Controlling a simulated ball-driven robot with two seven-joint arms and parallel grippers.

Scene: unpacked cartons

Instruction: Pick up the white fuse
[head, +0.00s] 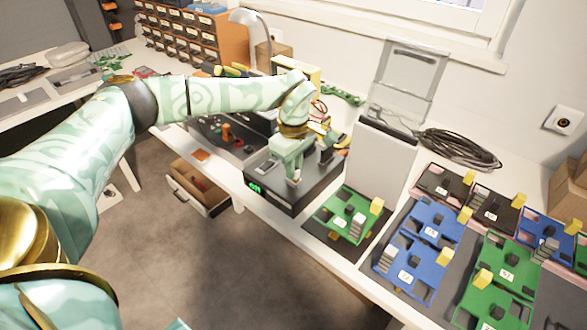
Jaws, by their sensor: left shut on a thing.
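My left gripper (293,182) reaches in from the left and points down over the black box (268,199) with a green lit display. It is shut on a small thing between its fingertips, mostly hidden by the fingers. I cannot tell for sure that this is the white fuse. A green board (336,211) with a pale upright piece and a yellow block (376,205) lies just right of the box. My right gripper is not in view.
Blue boards (421,232) and more green boards (498,268) fill the right of the table. A coiled black cable (460,149) lies behind them. An open drawer (196,188) is below the table.

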